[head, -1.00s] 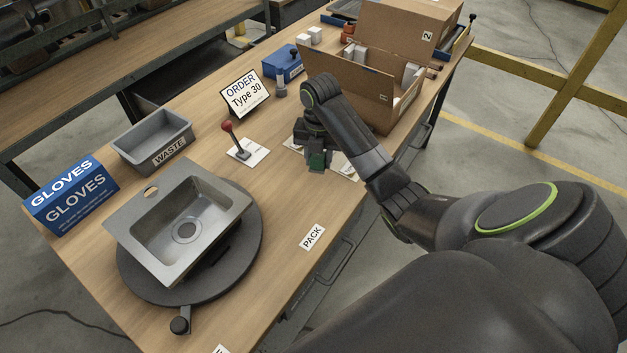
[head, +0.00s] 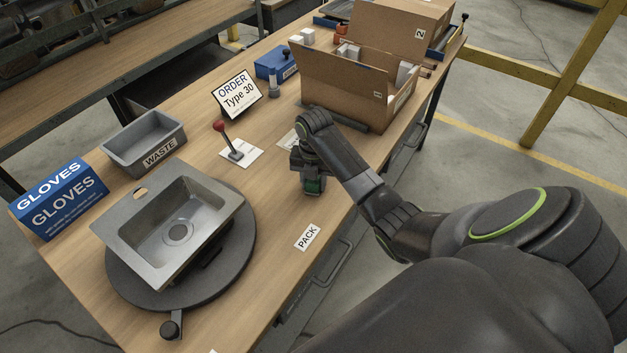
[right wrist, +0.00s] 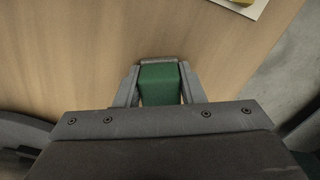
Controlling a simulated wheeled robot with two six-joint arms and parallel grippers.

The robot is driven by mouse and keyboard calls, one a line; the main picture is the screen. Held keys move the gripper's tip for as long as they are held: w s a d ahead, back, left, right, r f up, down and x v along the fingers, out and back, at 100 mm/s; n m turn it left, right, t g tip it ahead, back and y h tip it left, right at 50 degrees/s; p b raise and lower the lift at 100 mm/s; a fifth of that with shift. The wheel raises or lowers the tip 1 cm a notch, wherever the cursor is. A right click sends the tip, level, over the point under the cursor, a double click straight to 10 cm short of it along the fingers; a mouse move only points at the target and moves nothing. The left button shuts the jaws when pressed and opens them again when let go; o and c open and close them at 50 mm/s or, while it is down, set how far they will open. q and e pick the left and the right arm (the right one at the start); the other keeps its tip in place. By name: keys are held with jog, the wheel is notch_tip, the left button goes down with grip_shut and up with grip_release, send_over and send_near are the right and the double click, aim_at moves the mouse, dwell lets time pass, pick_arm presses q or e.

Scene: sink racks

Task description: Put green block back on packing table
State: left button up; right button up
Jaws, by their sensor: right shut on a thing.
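The green block (right wrist: 160,84) sits between the two fingers of my right gripper (right wrist: 160,90) in the right wrist view. The gripper is shut on it, with the wooden tabletop in view behind. In the head view the green block (head: 313,185) shows as a small patch under my right gripper (head: 311,183), over the packing table (head: 262,215) near the PACK label (head: 307,237). I cannot tell whether the block touches the table. My left gripper is not in view.
A steel sink (head: 175,228) rests tilted on a dark turntable (head: 236,262) at left. A grey waste bin (head: 143,146), a glove box (head: 60,200), a red-knobbed lever (head: 219,127) and an order sign (head: 237,95) stand behind. An open cardboard box (head: 345,92) stands farther back. The front middle is clear.

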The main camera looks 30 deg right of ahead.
jog(key=o, duration=0.8)
jog(key=shift+f, duration=0.1)
jog(key=o, duration=0.4)
jog(key=shift+r, duration=0.6)
notch_tip(320, 180, up, 3)
jog(key=shift+w+r, duration=0.1)
jog(key=shift+r, duration=0.1)
notch_tip(320, 180, up, 6)
jog(key=p, duration=0.3)
jog(key=shift+p, duration=0.4)
jog(key=shift+r+p, duration=0.9)
